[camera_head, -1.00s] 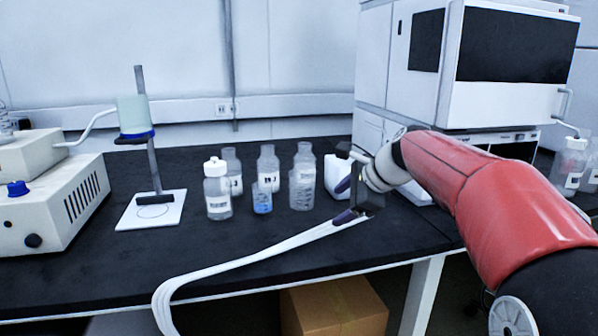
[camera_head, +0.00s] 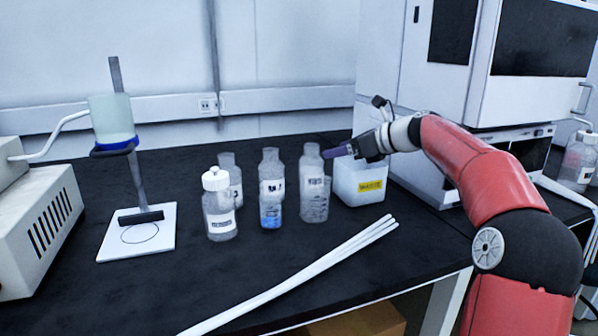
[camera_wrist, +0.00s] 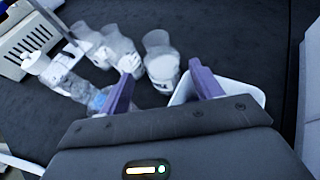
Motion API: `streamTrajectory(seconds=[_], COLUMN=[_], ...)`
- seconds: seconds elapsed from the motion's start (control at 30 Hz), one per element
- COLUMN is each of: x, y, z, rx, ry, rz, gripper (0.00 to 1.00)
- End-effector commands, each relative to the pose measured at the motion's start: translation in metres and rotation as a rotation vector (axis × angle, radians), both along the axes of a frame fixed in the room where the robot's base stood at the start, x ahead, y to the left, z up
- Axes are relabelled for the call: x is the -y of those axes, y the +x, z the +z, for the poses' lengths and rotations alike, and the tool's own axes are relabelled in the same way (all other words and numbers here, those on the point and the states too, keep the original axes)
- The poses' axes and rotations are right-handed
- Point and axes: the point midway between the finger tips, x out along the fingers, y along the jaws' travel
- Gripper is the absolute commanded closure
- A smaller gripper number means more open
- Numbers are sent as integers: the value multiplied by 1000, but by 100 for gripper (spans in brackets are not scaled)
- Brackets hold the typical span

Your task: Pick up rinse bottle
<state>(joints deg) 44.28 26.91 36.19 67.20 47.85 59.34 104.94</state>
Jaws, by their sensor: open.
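I cannot tell which bottle is the rinse bottle. Several clear labelled bottles stand upright on the black bench in the head view: a white-capped one (camera_head: 219,214) in front at left, one behind it (camera_head: 231,173), one with blue liquid low down (camera_head: 271,190), and a taller one (camera_head: 313,188) at right. My gripper (camera_head: 341,151) is open and empty, near the top of the tall bottle and over the white container's edge. In the wrist view its purple fingers (camera_wrist: 161,86) are spread, with a bottle (camera_wrist: 161,62) beyond the gap, apart from them.
A white open container (camera_head: 346,183) with a yellow label stands right of the bottles, beneath my gripper. White tubes (camera_head: 310,275) lie across the front bench. A stand with a funnel (camera_head: 112,120) is at left, a large instrument at right. Bench between stand and tubes is clear.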

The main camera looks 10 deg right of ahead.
Motion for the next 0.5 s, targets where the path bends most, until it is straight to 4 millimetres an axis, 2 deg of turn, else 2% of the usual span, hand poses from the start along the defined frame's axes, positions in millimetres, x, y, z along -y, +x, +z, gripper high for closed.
streamTrajectory(seconds=[0.27, 0.5], x=[-19, -44], y=[18, 42], z=[-7, -14], rx=[0, -1], ry=[0, 0], rz=[3, 4], gripper=[35, 35])
